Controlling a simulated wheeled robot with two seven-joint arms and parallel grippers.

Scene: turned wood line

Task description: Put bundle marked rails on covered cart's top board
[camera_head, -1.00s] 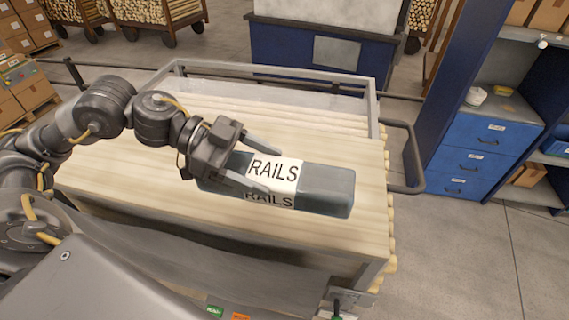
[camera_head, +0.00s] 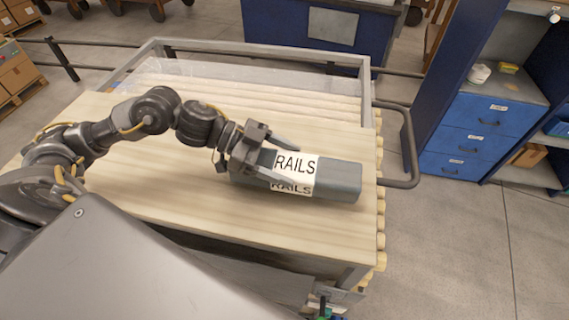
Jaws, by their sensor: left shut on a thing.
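The bundle marked RAILS (camera_head: 338,181) is a dark grey-blue block with a white label band, lying lengthwise left to right. It is over the right part of the cart's pale wooden top board (camera_head: 180,195); I cannot tell whether it touches the board or hangs just above it. My left gripper (camera_head: 283,163) is shut on the bundle's left part, one finger along its far side and one along its near side. The cart (camera_head: 262,50) has a grey metal frame, with light wood rods under clear film behind the board. My right gripper is not in view.
A dark handle rail (camera_head: 411,150) stands out from the cart's right side. A blue cabinet with drawers (camera_head: 468,135) is at the right, and a blue bin (camera_head: 270,35) is behind the cart. Cartons (camera_head: 12,75) are stacked at the far left. Much of the board is bare.

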